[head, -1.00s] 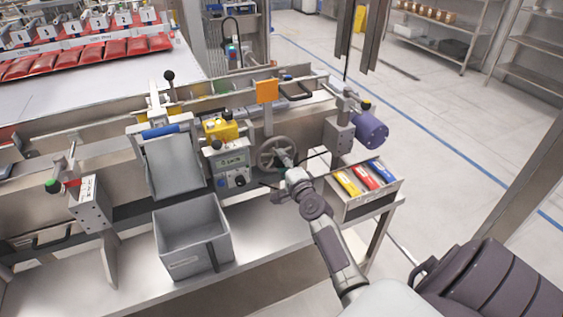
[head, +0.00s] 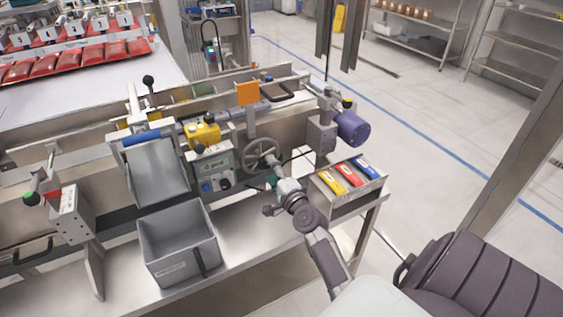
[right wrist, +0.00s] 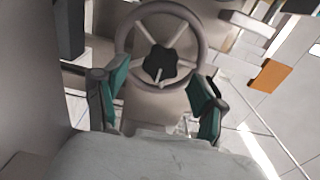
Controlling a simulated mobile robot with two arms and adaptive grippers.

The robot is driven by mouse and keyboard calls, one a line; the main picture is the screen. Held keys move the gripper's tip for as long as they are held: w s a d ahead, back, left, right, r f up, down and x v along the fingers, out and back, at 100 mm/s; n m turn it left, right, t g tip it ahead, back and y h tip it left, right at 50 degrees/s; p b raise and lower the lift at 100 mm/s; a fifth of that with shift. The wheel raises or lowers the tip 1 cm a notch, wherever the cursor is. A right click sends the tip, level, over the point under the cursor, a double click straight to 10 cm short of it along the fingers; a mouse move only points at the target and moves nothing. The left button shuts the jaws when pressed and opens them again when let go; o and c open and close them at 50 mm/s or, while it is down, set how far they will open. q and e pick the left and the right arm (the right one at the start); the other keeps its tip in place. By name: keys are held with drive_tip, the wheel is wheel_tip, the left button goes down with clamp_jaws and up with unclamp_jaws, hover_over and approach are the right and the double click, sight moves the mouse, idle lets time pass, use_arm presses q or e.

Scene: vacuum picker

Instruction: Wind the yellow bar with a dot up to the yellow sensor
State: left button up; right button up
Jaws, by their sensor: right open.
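A grey handwheel (head: 260,154) with a dark hub sits on the front of the machine. It also shows in the right wrist view (right wrist: 178,18), just beyond my fingertips. My right gripper (head: 273,182) is open at the wheel's lower right; in the right wrist view its teal fingers (right wrist: 160,92) stand apart with nothing between them. A yellow box-like unit (head: 204,134), perhaps the yellow sensor, sits above a grey control box, left of the wheel. I cannot make out a yellow bar with a dot on the machine. My left gripper is not in view.
A tray with yellow, red and blue items (head: 330,207) stands right of the gripper. A purple motor (head: 352,128) is above it. An orange plate (head: 247,93) rises behind the wheel. A grey bin (head: 177,238) stands at the front left.

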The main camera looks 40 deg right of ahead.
drive_tip(key=v, duration=0.8)
drive_tip(key=shift+s, duration=0.1)
